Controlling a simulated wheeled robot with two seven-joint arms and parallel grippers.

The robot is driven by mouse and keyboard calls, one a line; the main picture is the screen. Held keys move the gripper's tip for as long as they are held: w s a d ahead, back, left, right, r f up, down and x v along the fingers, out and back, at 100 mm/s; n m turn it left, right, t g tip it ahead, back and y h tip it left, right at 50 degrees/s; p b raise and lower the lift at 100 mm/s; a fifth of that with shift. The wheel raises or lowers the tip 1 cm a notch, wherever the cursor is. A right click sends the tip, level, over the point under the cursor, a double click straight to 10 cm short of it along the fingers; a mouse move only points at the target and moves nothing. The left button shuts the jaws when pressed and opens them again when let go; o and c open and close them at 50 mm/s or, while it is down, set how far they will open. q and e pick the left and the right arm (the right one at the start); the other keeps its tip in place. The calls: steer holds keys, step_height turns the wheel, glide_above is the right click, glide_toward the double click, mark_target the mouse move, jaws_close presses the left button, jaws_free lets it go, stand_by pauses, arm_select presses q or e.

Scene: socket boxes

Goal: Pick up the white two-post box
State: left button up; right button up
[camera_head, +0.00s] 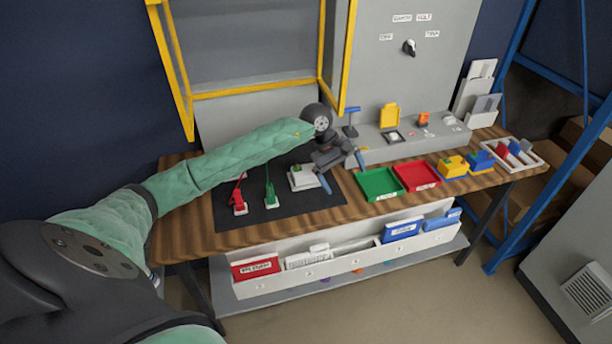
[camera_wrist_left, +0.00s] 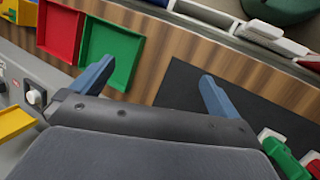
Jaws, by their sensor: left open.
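A low white box (camera_head: 303,178) with a small green part on top sits on the black mat (camera_head: 290,205), partly behind my left gripper. Its posts are too small to make out. My left gripper (camera_head: 342,172) is open and empty, with blue fingertips, just right of this box and above the table by the mat's right edge. In the left wrist view the open fingers (camera_wrist_left: 154,86) show over the wood and mat edge, with nothing between them. A green part (camera_wrist_left: 285,157) with white beside it shows at that view's lower right. My right gripper is not in view.
A red-cabled white block (camera_head: 239,208) and a green-cabled one (camera_head: 271,201) stand left on the mat. A green tray (camera_head: 380,184) and red tray (camera_head: 417,175) lie to the right. A grey ledge (camera_head: 400,148) with several small parts runs behind. The mat's front is clear.

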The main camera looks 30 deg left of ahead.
mark_target(306, 170)
arm_select(q)
steer(key=a+r+y, duration=0.1)
steer(key=a, duration=0.3)
steer(key=a+r+m+g+y, duration=0.1)
steer(key=a+y, duration=0.1)
steer(key=a, duration=0.3)
steer(key=a+y, duration=0.2)
steer(key=a, duration=0.2)
steer(key=shift+w+a+r, duration=0.25)
steer(key=shift+w+r, duration=0.15)
step_height(306, 170, down, 7)
steer(key=shift+f+b, duration=0.1)
steer(key=shift+b, duration=0.65)
steer(key=shift+a+f, duration=0.1)
steer(key=shift+f, duration=0.1)
steer(key=c, duration=0.9)
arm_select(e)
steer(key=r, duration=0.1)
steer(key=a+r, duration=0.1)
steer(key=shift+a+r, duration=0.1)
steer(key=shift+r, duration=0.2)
